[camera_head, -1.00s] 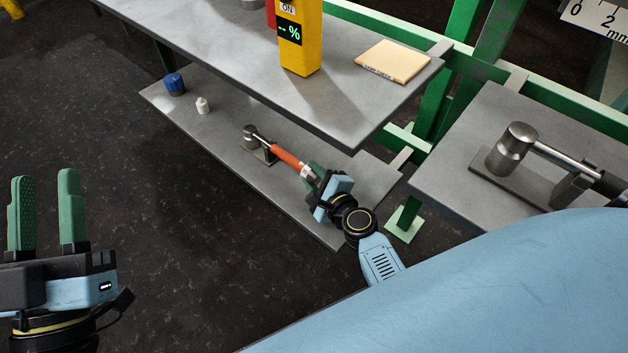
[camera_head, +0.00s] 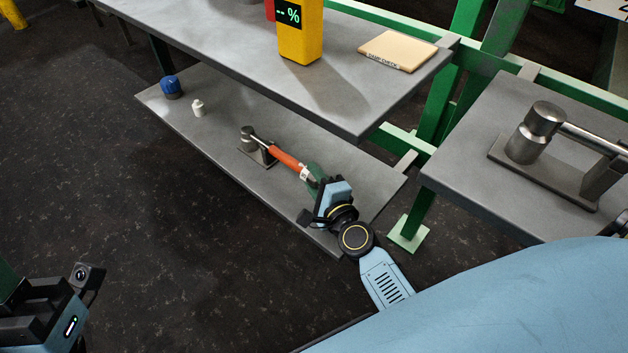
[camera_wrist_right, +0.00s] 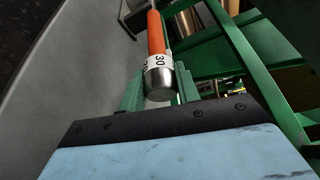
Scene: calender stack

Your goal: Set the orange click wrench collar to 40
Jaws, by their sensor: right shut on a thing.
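The orange click wrench (camera_head: 285,157) lies on the lower grey shelf, its head end on a dark metal stand (camera_head: 257,153). Its metal collar (camera_wrist_right: 160,82) shows in the right wrist view, beside a white band (camera_wrist_right: 158,60) that reads 30. My right gripper (camera_head: 316,179) is shut on the collar at the wrench's near end. In the right wrist view its green fingers stand on both sides of the collar; their tips are partly hidden. My left gripper (camera_head: 10,282) is at the lower left edge, away from the shelf, its fingers mostly cut off.
A blue-capped item (camera_head: 171,88) and a small white bottle (camera_head: 198,108) stand on the lower shelf. The upper shelf bears a yellow meter (camera_head: 300,42) and a tan pad (camera_head: 398,50). A larger metal wrench (camera_head: 540,130) rests on the right table (camera_head: 465,160). Green frame posts stand behind.

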